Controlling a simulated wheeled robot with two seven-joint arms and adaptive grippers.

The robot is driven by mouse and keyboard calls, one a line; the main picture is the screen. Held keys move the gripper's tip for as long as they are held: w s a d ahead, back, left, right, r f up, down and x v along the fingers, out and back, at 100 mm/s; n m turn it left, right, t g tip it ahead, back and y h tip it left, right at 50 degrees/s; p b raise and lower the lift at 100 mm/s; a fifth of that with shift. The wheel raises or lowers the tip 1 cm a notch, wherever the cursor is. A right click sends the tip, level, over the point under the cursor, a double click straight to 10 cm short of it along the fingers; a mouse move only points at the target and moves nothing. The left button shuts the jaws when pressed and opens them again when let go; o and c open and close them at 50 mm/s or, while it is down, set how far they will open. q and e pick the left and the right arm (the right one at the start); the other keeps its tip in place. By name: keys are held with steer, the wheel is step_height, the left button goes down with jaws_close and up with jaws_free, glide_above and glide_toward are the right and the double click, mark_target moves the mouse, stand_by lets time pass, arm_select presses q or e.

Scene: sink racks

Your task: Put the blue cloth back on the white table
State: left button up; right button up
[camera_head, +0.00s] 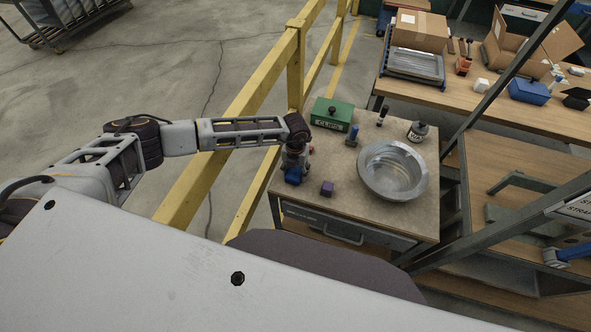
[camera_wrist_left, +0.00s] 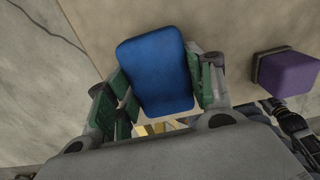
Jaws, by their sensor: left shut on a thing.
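The blue cloth (camera_head: 293,176) looks like a small rounded blue pad near the left front edge of the beige-topped table (camera_head: 330,205). It fills the middle of the left wrist view (camera_wrist_left: 157,70). My left gripper (camera_wrist_left: 160,85) is shut on it, with green finger pads on both sides. In the head view the left gripper (camera_head: 293,162) points down at the table's left edge. I cannot tell whether the cloth touches the top. No clearly white table shows. My right gripper is not in view.
A purple block (camera_head: 327,188) sits just right of the cloth. A metal bowl (camera_head: 393,170), green box (camera_head: 332,114), blue-topped bottle (camera_head: 352,136) and dark jar (camera_head: 418,132) stand on the same table. A yellow rail (camera_head: 240,105) runs along its left.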

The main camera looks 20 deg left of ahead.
mark_target(296, 170)
arm_select(q)
steer(key=shift+f, duration=0.15)
steer(key=o, duration=1)
steer(key=shift+c, duration=0.2)
steer(key=shift+r, duration=0.2)
step_height(296, 170, up, 12)
steer(key=b, duration=0.2)
stand_by(0.5)
